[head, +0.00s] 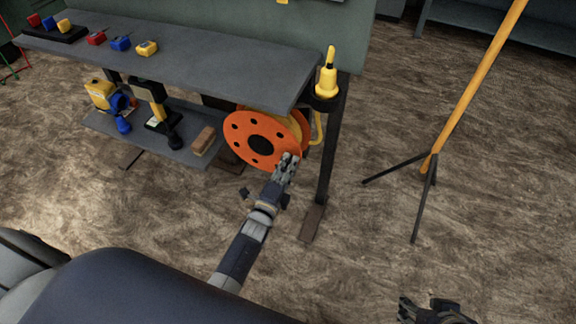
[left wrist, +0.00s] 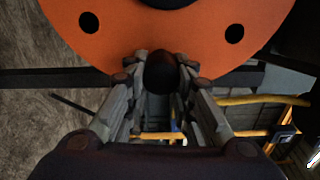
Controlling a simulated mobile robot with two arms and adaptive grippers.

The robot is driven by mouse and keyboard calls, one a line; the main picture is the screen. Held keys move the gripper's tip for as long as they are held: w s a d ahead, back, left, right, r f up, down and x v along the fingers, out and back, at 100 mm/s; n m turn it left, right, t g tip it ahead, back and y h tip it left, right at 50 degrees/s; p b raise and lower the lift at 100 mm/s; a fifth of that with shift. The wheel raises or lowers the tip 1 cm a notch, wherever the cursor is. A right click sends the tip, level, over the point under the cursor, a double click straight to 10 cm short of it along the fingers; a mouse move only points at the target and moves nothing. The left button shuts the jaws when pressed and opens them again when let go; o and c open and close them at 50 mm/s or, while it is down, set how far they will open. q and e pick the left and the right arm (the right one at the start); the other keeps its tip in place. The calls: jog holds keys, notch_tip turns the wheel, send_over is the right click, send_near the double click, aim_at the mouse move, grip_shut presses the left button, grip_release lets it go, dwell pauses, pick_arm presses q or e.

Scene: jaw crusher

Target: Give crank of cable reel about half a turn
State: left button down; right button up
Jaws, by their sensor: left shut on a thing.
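The orange cable reel (head: 243,131) with a dark hub and round holes hangs at the right end of the workbench, below its top. Its face also fills the top of the left wrist view (left wrist: 122,38). My left gripper (head: 289,160) is at the lower right edge of the reel face. In the left wrist view its two fingers are closed around a dark rounded crank knob (left wrist: 161,72). The crank is mostly hidden behind the fingers in the head view. My right gripper (head: 432,308) is at the bottom right edge, partly cut off, far from the reel; its fingers are unclear.
The workbench (head: 215,68) carries small red, blue and yellow items. Its lower shelf (head: 150,137) holds yellow tools and a brown block (head: 204,140). A yellow bottle-shaped item (head: 327,80) sits by the bench leg. An orange pole on a tripod (head: 432,160) stands right. Floor between is clear.

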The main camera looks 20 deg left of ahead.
dwell(0.4)
pick_arm(q)
jog(key=c, duration=1.4)
grip_release()
jog(key=shift+o, duration=0.2)
jog(key=s, duration=1.2)
jog(key=shift+a, duration=0.2)
